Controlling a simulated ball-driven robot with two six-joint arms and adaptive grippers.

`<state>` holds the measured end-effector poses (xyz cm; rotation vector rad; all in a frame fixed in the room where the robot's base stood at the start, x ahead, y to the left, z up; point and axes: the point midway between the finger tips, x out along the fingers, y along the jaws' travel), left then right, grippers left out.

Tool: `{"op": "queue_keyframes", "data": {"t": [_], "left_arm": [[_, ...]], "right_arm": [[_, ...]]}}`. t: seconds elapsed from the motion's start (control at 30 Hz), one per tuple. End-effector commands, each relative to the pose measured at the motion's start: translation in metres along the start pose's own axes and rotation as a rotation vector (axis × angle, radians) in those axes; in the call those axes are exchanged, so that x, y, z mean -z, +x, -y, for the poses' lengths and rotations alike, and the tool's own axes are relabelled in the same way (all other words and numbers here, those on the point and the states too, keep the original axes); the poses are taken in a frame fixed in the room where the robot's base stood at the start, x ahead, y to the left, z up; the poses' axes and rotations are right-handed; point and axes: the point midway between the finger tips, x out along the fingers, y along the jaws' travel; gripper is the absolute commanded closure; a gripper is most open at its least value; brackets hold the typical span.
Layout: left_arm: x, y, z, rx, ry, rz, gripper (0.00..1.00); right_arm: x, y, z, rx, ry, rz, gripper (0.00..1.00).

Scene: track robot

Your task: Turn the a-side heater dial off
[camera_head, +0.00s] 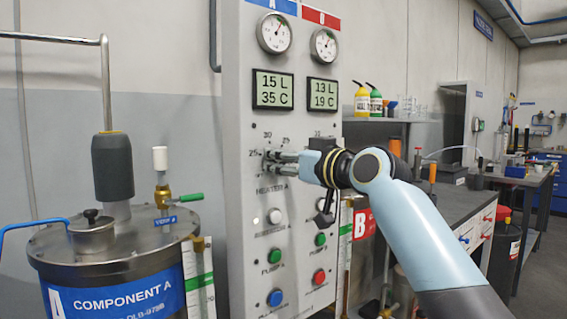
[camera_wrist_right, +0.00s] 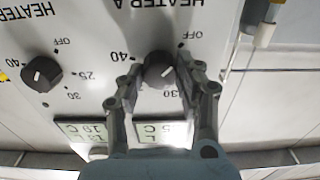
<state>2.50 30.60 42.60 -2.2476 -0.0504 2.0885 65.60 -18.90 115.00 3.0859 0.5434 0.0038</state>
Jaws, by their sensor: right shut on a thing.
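The a-side heater dial (camera_wrist_right: 158,69) is a dark round knob on the light control panel, under the HEATER A lettering that shows upside down in the right wrist view. My right gripper (camera_wrist_right: 152,80) has its two fingers around this knob and is shut on it. Its pale mark is small, and I cannot tell exactly which number it points to. In the head view my right gripper (camera_head: 268,161) reaches the panel from the right, and its fingers mostly hide the dial. My left gripper is not in view.
The panel (camera_head: 241,110) carries gauges, and its display (camera_head: 273,90) for A reads 15 L and 35 C. The heater B dial (camera_wrist_right: 42,74) sits beside the gripped dial. Several push buttons lie below. A Component A tank (camera_head: 110,262) stands at left, a workbench (camera_head: 450,215) at right.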

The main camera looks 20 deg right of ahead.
Motion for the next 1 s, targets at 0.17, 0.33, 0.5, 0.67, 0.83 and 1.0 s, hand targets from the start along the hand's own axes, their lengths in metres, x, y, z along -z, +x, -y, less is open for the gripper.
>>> {"op": "queue_keyframes", "data": {"t": [0.17, 0.33, 0.5, 0.67, 0.83, 1.0], "left_arm": [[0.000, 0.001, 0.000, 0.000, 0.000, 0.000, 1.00], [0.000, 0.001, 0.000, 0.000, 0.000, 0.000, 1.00], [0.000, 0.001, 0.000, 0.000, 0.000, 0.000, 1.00], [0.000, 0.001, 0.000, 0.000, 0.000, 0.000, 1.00], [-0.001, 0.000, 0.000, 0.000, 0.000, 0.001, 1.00], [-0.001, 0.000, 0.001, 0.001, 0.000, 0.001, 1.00]], "right_arm": [[-0.005, 0.000, 0.000, 0.001, -0.006, 0.011, 0.98], [-0.005, 0.000, 0.000, 0.001, -0.006, 0.011, 0.98], [-0.004, 0.000, 0.000, 0.000, -0.006, 0.009, 0.54], [-0.003, 0.000, 0.000, 0.000, -0.006, 0.005, 0.43], [-0.002, 0.000, 0.000, 0.000, -0.006, 0.003, 0.43], [-0.002, -0.013, -0.001, -0.002, -0.009, 0.003, 0.43]]}}
